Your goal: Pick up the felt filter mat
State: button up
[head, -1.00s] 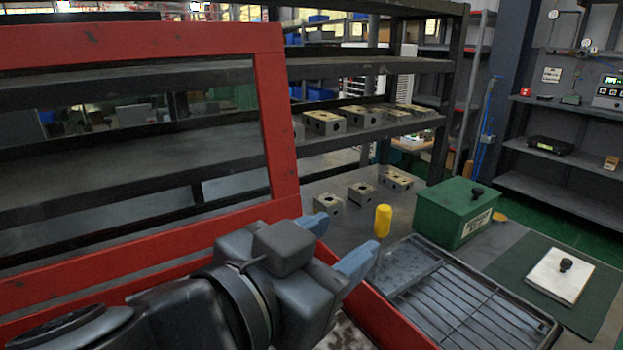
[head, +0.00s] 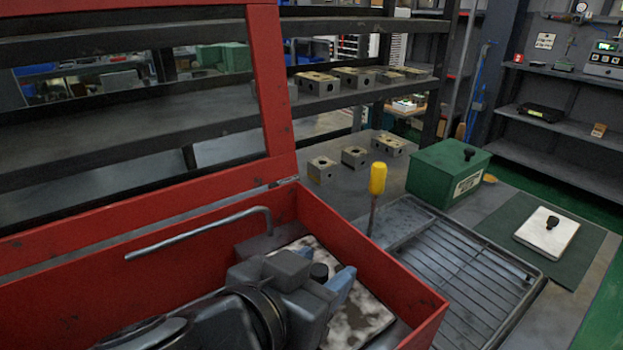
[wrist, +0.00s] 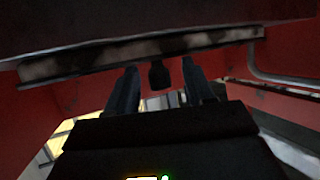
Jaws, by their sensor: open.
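The felt filter mat appears to be the mottled white-and-brown slab (head: 368,318) lying in the red box (head: 418,310); my arm covers part of it. A black knob (head: 319,271) stands on it. In the wrist view the slab shows edge-on as a speckled band (wrist: 110,55), with the black knob (wrist: 159,76) at its middle. My gripper (head: 327,264) is low inside the red box. Its fingers are open, one on each side of the knob in the wrist view (wrist: 158,74). I cannot tell whether they touch it.
A bent metal rod (head: 200,232) lies along the box's back. Right of the box are a yellow-handled tool (head: 377,180), a wire rack tray (head: 455,265), a green box (head: 448,172) and a white plate (head: 547,233) on a green mat (head: 545,270). Metal blocks (head: 322,170) stand behind.

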aim_at(317, 271)
jog(key=shift+w, duration=0.1)
grip_shut()
dwell(0.4)
jog(key=shift+r, duration=0.1)
jog(key=shift+a+r+p, duration=0.15)
jog(key=shift+r+p, duration=0.45)
jog(key=shift+p, duration=0.4)
notch_tip(317, 271, up, 10)
jog(key=p, duration=1)
jog(key=s+a+p, duration=0.1)
jog(key=s+a, duration=0.2)
jog(key=a, duration=0.2)
jog(key=s+a+p, duration=0.1)
jog(key=s+a, duration=0.3)
jog(key=a, duration=0.1)
jog(key=s+a+p, duration=0.1)
jog(key=s+a, duration=0.3)
jog(key=a, duration=0.2)
jog(key=shift+s+a+p, duration=0.1)
jog(key=shift+s+p, duration=0.05)
jog(key=shift+p, duration=0.2)
